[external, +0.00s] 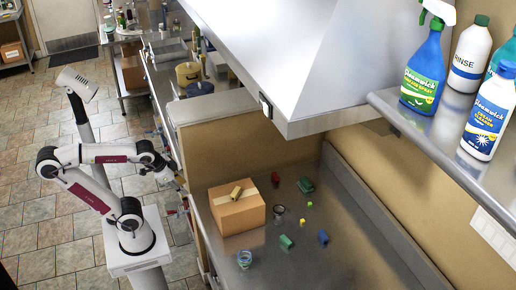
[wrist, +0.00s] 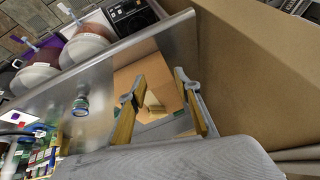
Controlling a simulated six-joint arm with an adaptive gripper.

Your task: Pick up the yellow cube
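The yellow cube (external: 309,204) is small and sits on the steel counter to the right of the cardboard box, in the external view. I cannot make it out in the wrist view. My gripper (external: 181,208) is at the counter's left edge, beyond the box from the cube and well apart from it. In the wrist view my gripper (wrist: 159,78) has its two yellow-padded fingers spread, with nothing held between them. The cardboard box shows beyond the fingers.
Nearby on the counter are a red block (external: 275,178), a green block (external: 286,242), a blue block (external: 323,237), a dark green object (external: 305,185), a dark cup (external: 278,213) and a clear jar (external: 244,259). A hood overhangs.

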